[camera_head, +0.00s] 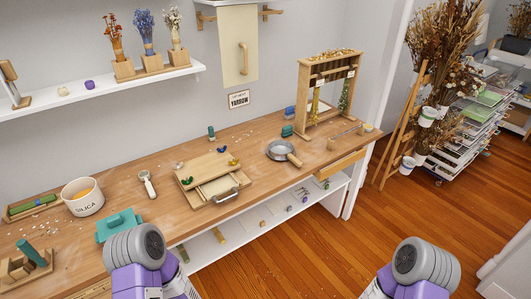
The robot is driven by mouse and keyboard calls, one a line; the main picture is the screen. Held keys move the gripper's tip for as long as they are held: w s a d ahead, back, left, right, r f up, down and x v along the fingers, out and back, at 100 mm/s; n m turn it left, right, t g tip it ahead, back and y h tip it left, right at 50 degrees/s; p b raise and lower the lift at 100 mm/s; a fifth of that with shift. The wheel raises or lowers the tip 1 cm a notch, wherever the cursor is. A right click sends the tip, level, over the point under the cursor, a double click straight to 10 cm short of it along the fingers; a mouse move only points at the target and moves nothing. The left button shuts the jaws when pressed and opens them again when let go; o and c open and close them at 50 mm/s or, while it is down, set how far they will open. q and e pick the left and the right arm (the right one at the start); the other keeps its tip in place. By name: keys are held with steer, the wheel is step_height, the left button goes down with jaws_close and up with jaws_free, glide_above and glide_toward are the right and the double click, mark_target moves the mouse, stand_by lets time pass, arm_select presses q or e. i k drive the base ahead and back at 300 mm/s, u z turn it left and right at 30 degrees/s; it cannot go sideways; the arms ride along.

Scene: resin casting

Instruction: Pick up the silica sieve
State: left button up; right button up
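A white round tub marked SILICA (84,202) stands on the left part of the wooden workbench, with something yellow-orange inside. A round grey pan-like piece with a wooden handle (282,150) lies on the bench right of centre, its handle pointing to the lower right. It may be the sieve, but I cannot make out a mesh. Neither gripper shows. Only grey and purple links of my two arms are in view along the bottom edge, apart from both of these things.
The workbench (150,212) also holds a small scoop (147,184), a teal block (119,225), a wooden board with a metal handle (212,180) and a wooden hanging frame (305,98). Bare bench lies between the board and the pan. Open floor (310,250) lies at the right.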

mark_target(280, 149)
steer(key=z, duration=1.25)
steer(key=i, duration=1.2)
